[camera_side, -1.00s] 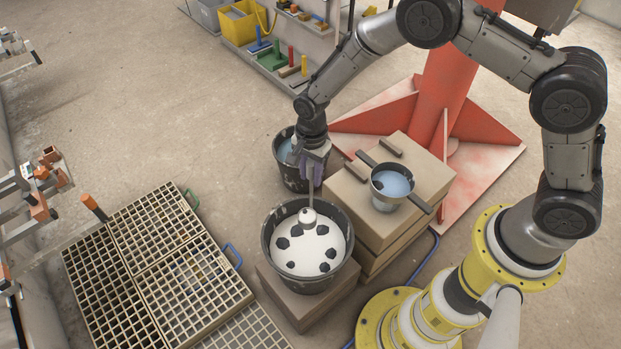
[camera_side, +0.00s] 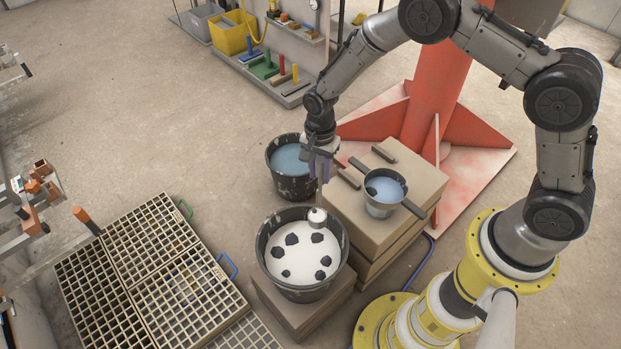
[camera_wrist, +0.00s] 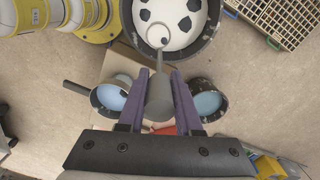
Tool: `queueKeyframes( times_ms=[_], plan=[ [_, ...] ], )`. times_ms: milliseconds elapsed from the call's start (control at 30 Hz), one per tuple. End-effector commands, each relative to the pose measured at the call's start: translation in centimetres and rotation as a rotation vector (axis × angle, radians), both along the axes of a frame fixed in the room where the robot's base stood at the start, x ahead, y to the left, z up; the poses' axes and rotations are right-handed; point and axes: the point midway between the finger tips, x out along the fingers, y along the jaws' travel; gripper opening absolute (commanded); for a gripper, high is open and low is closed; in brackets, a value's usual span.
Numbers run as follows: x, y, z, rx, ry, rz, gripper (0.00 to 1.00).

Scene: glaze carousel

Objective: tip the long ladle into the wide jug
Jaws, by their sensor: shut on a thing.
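My gripper (camera_side: 322,172) is shut on the upper handle of the long ladle (camera_side: 317,214). In the wrist view the purple fingers of my gripper (camera_wrist: 159,82) flank its thick grey handle, and the ladle cup (camera_wrist: 158,36) hangs on a thin rod. The cup is over the far right part of a big dark tub; I cannot tell its height or contents. The vessel that seems to be the wide jug (camera_side: 381,209) stands to the right on tan blocks, with bluish liquid and dark bars sticking out at its sides. It shows at left in the wrist view (camera_wrist: 107,99).
The dark tub (camera_side: 267,268) holds white liquid with several black patches and stands on a low block (camera_side: 313,321). A second bucket (camera_side: 293,187) with blue liquid is behind. Tan blocks (camera_side: 427,177) bear the jug. Grates (camera_side: 163,258) lie left; a red column stands behind.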

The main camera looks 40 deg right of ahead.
Motion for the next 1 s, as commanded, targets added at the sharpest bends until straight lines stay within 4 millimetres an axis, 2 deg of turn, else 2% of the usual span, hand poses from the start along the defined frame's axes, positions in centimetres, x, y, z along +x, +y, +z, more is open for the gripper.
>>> queueKeyframes(
  times_ms=[367,567,800,1000],
  plan=[
    [0.0,-7.2,1.0,0.001,0.001,-0.096,0.0],
    [-0.8,-13.0,1.7,0.003,0.001,-0.191,0.0],
    [-2.8,-20.5,2.7,0.003,-0.007,-0.344,0.0],
    [-4.7,-25.2,3.3,0.001,-0.016,-0.461,0.0]
  ],
)
